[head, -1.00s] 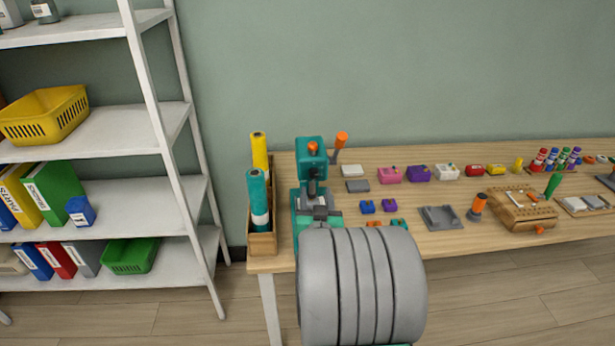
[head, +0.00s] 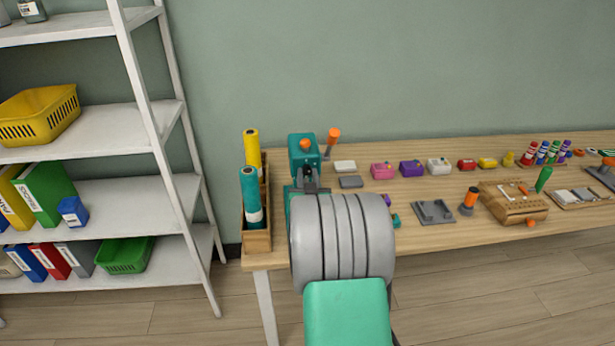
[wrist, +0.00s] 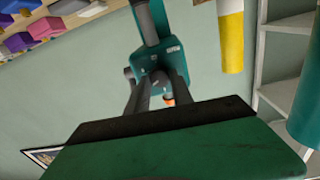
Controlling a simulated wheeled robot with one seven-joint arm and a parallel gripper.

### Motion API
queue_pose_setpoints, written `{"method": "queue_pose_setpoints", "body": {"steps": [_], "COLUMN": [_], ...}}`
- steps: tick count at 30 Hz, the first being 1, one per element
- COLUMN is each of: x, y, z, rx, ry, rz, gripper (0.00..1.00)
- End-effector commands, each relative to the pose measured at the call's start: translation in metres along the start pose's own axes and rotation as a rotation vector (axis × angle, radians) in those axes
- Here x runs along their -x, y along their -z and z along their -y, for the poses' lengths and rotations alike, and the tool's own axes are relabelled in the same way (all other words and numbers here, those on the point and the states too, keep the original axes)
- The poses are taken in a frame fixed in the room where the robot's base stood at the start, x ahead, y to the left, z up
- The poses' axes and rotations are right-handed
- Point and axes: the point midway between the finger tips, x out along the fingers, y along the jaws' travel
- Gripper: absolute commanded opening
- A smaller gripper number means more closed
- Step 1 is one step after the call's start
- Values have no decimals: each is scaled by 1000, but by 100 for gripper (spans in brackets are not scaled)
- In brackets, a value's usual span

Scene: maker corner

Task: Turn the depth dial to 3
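The teal drill press (head: 301,152) stands at the left end of the table, with an orange knob, seemingly the depth dial (head: 305,145), on its front. In the wrist view the press (wrist: 172,60) appears upside down, and small markings on it are too small to read. The orange dial (wrist: 168,98) shows between my fingers there, partly hidden. My gripper (wrist: 158,84) has its two dark fingers apart, in front of the press head. In the head view my gripper (head: 308,178) is just below the dial, mostly hidden by my arm. I cannot tell whether it touches anything.
An orange-tipped lever (head: 333,136) stands at the right of the press. A wooden box (head: 257,238) with yellow and teal rolls stands close on the left. Small coloured blocks and a grey fixture (head: 433,212) lie to the right. A white shelf (head: 150,110) is at far left.

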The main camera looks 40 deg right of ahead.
Motion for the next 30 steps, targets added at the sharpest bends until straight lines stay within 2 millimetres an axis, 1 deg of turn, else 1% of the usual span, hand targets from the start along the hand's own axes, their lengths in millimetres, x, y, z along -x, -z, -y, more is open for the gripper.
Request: {"method": "queue_pose_setpoints", "body": {"steps": [1,6,9,20,26,30], "x": [0,0,0,0,0,0], "y": [0,0,0,-1,-4,-5], "z": [0,0,0,0,0,0], "rx": [0,0,0,14,80,167], "ry": [0,0,0,0,0,1], "rz": [0,0,0,-1,-5,-11], "gripper": [21,7,0,0,0,0]}}
